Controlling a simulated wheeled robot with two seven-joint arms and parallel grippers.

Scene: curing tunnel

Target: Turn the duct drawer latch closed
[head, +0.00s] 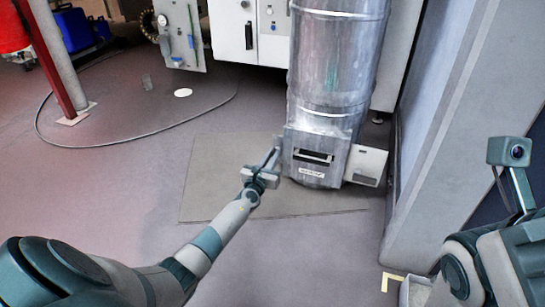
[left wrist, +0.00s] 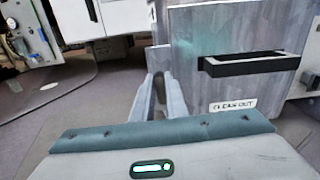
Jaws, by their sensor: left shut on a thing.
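The duct drawer is in the grey metal box (head: 316,150) at the foot of the round duct. Its front has a black handle (left wrist: 250,64) and a "CLEAN OUT" label (left wrist: 233,105). My left gripper (head: 273,160) is at the left edge of this box. In the left wrist view its two fingers (left wrist: 160,88) point forward beside the box's left side, almost together. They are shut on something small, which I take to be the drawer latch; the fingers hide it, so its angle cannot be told. My right gripper is out of view.
The round duct (head: 334,55) rises above the box. A pale box (head: 366,165) sits at its right, near a grey wall (head: 440,130). A mat (head: 225,180) lies on the floor in front. White cabinets (head: 245,30) stand behind. The floor at left is mostly clear, with a cable (head: 120,145).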

